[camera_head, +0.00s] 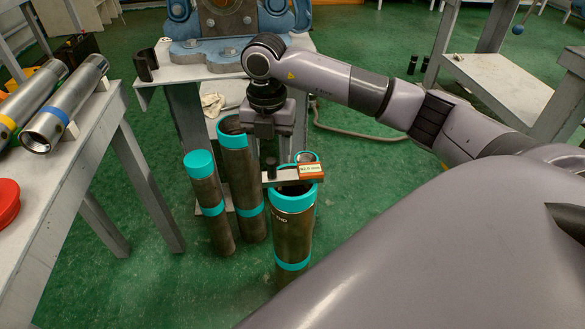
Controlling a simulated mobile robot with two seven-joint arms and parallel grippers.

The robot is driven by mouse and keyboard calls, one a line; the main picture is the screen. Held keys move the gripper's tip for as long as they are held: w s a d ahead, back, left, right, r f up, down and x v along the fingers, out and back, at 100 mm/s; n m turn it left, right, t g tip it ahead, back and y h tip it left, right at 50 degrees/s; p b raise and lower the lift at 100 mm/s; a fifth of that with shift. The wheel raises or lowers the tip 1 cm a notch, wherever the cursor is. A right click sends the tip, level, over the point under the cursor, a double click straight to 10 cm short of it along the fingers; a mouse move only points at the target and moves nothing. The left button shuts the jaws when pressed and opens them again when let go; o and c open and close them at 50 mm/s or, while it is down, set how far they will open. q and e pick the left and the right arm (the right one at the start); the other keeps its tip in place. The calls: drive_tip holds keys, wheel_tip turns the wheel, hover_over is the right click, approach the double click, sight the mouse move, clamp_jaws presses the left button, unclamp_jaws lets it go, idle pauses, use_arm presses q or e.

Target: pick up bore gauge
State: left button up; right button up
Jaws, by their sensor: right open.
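The bore gauge (289,176) looks like a flat grey bar with a red-framed label (311,171) at its right end. It lies across the open top of the front pipe (292,230), a dark tube with teal bands. My right gripper (271,160) points down from above, close over the left end of the gauge. It is open, and I see no object held in it. Its fingers partly overlap the pipes behind, and the exact gap to the gauge is hard to tell. My left gripper is not in view.
Several other teal-banded pipes (207,205) stand on the green floor close around the gauge. A left table (75,185) holds metal cylinders (62,115) and a red round object (8,203). A blue vise (225,25) sits on a bench behind. A low table (510,85) stands at right.

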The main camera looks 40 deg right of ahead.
sight(271, 160)
wheel_tip(271, 160, down, 4)
drive_tip(key=shift+w+d+f+b, duration=0.1)
drive_tip(key=shift+f+b, duration=0.15)
drive_tip(key=shift+b, duration=0.35)
drive_tip(key=shift+r, duration=0.1)
clamp_jaws()
drive_tip(key=shift+r, duration=0.1)
